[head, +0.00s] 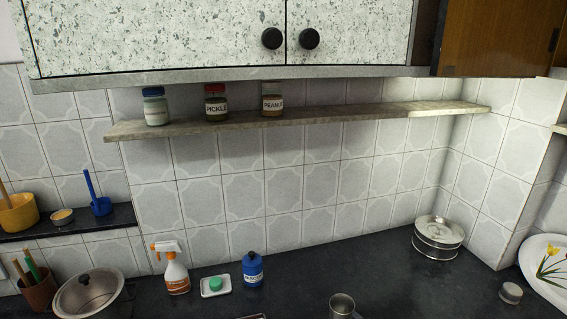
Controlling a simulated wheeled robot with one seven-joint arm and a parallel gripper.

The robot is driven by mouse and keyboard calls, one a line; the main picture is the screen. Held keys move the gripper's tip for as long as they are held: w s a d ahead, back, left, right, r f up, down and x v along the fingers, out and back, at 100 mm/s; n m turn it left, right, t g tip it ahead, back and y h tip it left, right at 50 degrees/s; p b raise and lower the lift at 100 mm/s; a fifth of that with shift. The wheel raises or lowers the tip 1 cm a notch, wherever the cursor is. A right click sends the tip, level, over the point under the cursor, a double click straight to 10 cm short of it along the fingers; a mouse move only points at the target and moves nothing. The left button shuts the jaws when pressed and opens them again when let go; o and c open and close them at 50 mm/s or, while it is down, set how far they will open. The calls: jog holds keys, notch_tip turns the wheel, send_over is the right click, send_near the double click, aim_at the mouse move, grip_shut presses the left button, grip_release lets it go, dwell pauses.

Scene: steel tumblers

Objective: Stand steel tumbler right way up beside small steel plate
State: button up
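A steel tumbler-like cup (343,306) shows at the bottom edge of the head view, right of centre on the dark counter. Its lower part is cut off by the frame, and I cannot tell for sure whether its round top is the mouth or the base. A small piece beside it on the right is also cut off. A thin edge of something (252,317) shows at the bottom, left of the cup; I cannot tell whether it is the small steel plate. My gripper is not in view.
A round steel tin (437,240) stands at the back right, with a small round container (511,293) and a flowered plate (548,268) farther right. A blue bottle (253,270), a soap dish (215,287), a spray bottle (171,270) and a pan (88,295) stand left. The counter (390,275) between is clear.

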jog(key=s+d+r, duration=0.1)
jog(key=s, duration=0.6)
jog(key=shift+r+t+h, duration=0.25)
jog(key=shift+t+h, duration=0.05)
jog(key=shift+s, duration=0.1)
